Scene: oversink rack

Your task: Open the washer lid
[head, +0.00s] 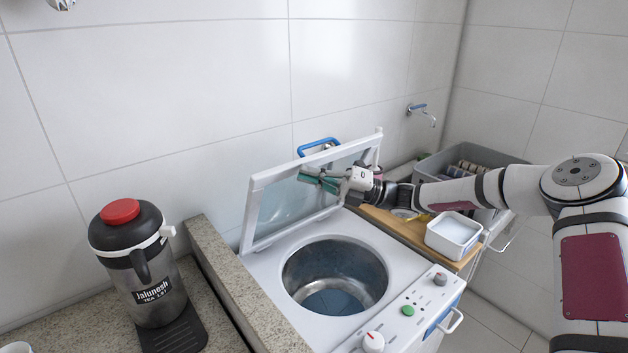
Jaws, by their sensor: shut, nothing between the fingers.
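The washer (298,325) is a white top-loader with a round steel drum (335,277) that shows uncovered. Its lid (252,212), a white frame with a clear pane, is hinged at the back and stands raised, near upright, by the tiled wall. My gripper (318,180) is in front of the lid's right half, above the drum's back edge. Its green fingers are shut with nothing between them. They overlap the pane in this view, and I cannot tell whether they touch it.
A black and steel tea dispenser (148,265) with a red cap stands on the left stone counter. On the right are a wooden board (402,228), a white tub (453,234) and a grey crate (455,158). A tap (421,112) juts from the wall. Knobs (374,341) line the washer's front.

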